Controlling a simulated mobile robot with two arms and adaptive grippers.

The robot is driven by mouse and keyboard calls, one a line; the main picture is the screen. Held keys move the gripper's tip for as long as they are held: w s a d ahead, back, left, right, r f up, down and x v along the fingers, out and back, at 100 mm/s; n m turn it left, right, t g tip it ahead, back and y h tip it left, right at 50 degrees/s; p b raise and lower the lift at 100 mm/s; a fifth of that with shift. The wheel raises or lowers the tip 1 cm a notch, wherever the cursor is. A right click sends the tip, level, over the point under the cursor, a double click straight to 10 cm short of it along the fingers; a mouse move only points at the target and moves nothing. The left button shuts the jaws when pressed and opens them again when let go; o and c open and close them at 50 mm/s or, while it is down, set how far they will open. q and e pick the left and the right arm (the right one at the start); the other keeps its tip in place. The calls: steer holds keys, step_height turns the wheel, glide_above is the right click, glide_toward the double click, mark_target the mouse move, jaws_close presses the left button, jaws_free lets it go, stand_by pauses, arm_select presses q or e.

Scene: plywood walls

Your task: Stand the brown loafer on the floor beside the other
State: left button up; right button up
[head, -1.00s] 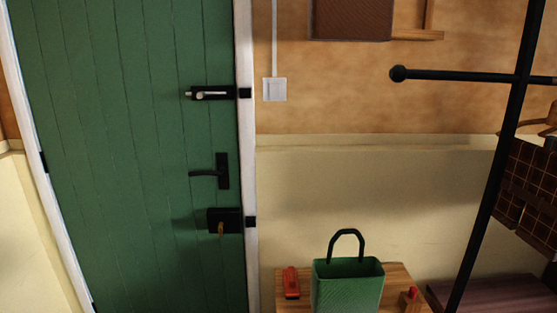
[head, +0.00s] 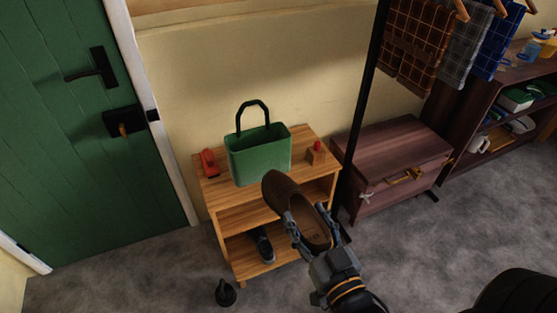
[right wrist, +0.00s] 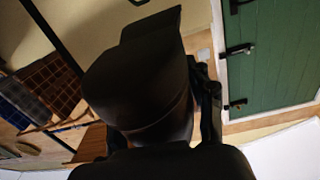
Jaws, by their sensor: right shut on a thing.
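The brown loafer (head: 283,190) is in my right gripper (head: 306,222), whose fingers are shut on its two sides. It is held up in front of the wooden shelf unit, tilted, its toe toward the shelf and its opening facing the head camera. In the right wrist view the loafer (right wrist: 140,85) is a large dark shape that fills the middle. I cannot make out a second brown loafer. A dark shoe with a pale sole (head: 262,246) is on the unit's lower level, partly hidden. My left gripper is not in view.
The wooden shelf unit (head: 222,192) carries a green basket (head: 258,158), a red object (head: 209,162) and a small wooden block (head: 316,153). A small black object (head: 226,293) stands on the grey floor (head: 150,275). A purple-brown chest (head: 390,160) and black rack post (head: 362,95) are right.

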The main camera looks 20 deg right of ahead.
steer(key=w+a+r+n+g+y, duration=0.2)
steer(key=w+a+n+g+y, duration=0.2)
steer(key=a+y, duration=0.4)
steer(key=w+a+r+n+g+y, duration=0.3)
steer(key=w+a+n+g+y, duration=0.1)
steer(key=a+n+y, duration=0.4)
steer(key=shift+a+n+g, duration=0.3)
steer(key=shift+a+g, duration=0.2)
steer(key=shift+g, duration=0.4)
